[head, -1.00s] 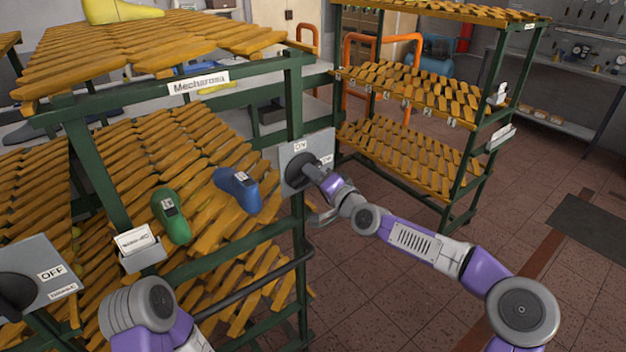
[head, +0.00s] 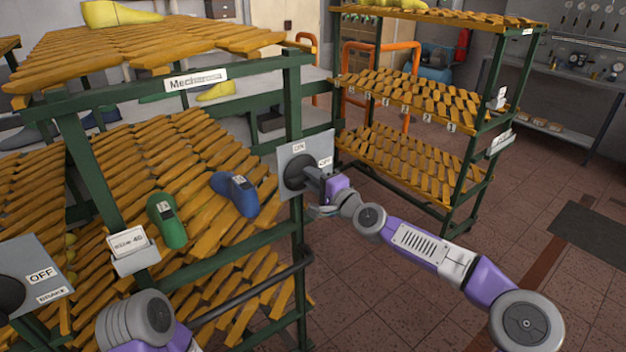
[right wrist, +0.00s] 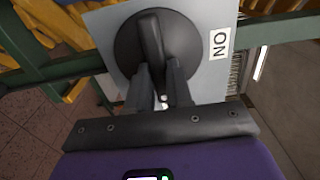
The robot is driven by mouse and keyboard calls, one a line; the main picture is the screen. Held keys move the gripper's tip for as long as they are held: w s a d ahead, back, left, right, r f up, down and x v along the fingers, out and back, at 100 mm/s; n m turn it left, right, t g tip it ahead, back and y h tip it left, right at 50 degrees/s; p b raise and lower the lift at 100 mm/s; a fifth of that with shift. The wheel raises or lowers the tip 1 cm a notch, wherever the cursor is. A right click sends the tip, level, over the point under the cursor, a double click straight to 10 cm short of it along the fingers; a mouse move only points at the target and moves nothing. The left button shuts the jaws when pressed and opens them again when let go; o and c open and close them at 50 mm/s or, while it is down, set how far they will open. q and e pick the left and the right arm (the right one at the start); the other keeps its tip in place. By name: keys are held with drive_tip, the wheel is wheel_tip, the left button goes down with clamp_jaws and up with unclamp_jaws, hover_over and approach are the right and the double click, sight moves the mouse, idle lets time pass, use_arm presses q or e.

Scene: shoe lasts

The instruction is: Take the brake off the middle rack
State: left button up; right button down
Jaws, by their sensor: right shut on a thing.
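The brake is a black round knob (head: 293,174) on a grey plate (head: 288,152) fixed to the green post of the middle rack. The plate bears an ON label (head: 298,147) above the knob and an OFF label (head: 325,162) to its right. My right gripper (head: 312,181) is at the knob from the right. In the right wrist view the knob's raised grip (right wrist: 151,40) sits between the two fingers, which are shut on it. The ON label also shows there, right of the knob. The fingers partly cover the knob. My left gripper is out of view.
A green shoe last (head: 167,221) and a blue one (head: 236,194) lie on the slatted shelf. Another grey plate (head: 42,262) with a black knob and an OFF label is at lower left. A second rack (head: 415,150) stands behind my right arm. Tiled floor is clear at right.

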drive_tip(key=c, duration=1)
unclamp_jaws()
drive_tip(key=v, duration=0.7)
drive_tip(key=shift+s+d, duration=0.15)
drive_tip(key=shift+s, duration=0.1)
